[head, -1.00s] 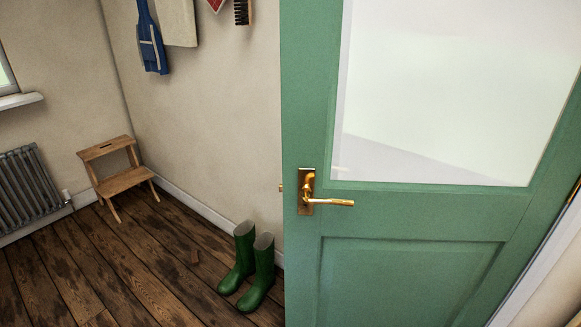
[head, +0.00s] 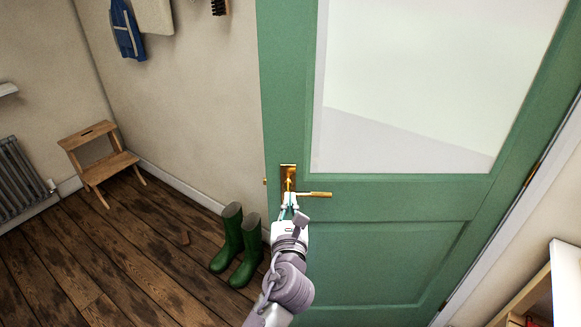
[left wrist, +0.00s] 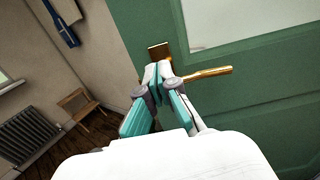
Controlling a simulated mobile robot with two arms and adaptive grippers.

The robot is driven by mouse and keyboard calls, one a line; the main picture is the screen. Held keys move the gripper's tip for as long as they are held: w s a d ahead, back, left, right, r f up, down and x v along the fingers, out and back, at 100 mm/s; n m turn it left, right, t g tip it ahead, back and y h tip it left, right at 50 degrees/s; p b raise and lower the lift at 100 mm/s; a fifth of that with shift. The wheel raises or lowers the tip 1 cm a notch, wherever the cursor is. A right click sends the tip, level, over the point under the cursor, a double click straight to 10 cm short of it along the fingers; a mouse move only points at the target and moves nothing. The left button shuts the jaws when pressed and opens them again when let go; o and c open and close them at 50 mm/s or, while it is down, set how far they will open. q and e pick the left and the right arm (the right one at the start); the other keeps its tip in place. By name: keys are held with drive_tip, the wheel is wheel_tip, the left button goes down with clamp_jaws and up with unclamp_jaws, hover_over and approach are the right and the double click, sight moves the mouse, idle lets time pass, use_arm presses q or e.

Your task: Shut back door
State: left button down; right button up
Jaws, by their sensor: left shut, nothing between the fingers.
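The green back door (head: 390,250) with a large glass pane stands open in the head view; its free edge is at the left and its hinge side at the right. Its brass lever handle (head: 316,194) sits near the free edge and also shows in the left wrist view (left wrist: 208,74). My left gripper (head: 290,200) is shut and empty, its fingertips at the handle's plate just below the lever's root. In the left wrist view the fingertips (left wrist: 158,68) overlap the plate; I cannot tell whether they touch. My right gripper is not in view.
Green boots (head: 238,245) stand on the wooden floor left of the door edge. A wooden step stool (head: 100,160) and a radiator (head: 18,180) are farther left. A wooden shelf unit (head: 545,290) is at the lower right.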

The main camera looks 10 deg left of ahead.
sight(291, 164)
use_arm(q)
drive_tip(key=p+x, duration=0.1)
drive_tip(key=x, duration=1.1)
drive_tip(key=shift+w+d, duration=0.1)
drive_tip(key=shift+w, duration=0.05)
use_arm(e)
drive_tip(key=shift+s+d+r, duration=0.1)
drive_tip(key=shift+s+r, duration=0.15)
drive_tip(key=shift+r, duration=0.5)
